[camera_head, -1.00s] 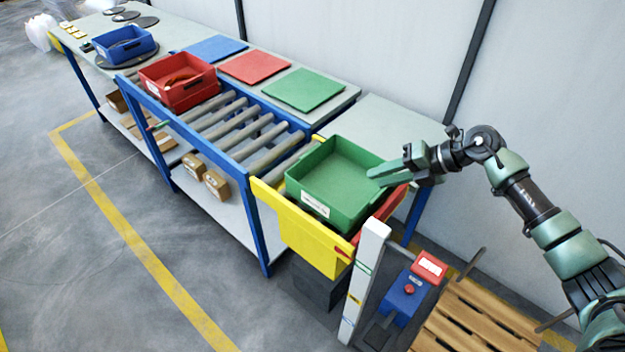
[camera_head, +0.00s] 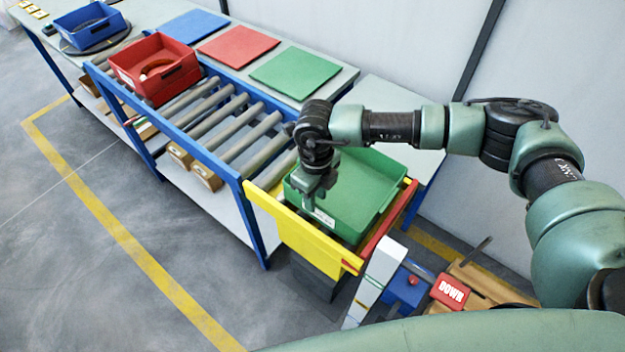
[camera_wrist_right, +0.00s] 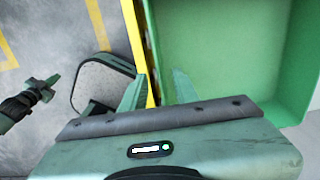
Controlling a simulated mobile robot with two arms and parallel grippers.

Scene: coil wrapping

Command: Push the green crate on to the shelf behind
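The green crate (camera_head: 365,185) sits on the yellow-sided lift platform (camera_head: 300,240) at the right end of the roller conveyor. A pale, bare shelf (camera_head: 435,165) lies behind it by the wall. My right gripper (camera_head: 312,200) is at the crate's near left wall, pointing down, with the arm reaching across above the crate. In the right wrist view the gripper (camera_wrist_right: 158,90) has its fingers apart, with the crate's edge and yellow side showing between them; contact is unclear. The crate's floor (camera_wrist_right: 220,50) looks empty there. My left gripper (camera_wrist_right: 45,90) shows small at the wrist view's left.
A red crate (camera_head: 150,75) holding a brown ring stands on the rollers (camera_head: 225,120). A blue crate (camera_head: 90,28) is further left. Blue, red and green mats (camera_head: 305,75) lie on the back shelf. The lift's post and a red DOWN button (camera_head: 450,290) are at front right.

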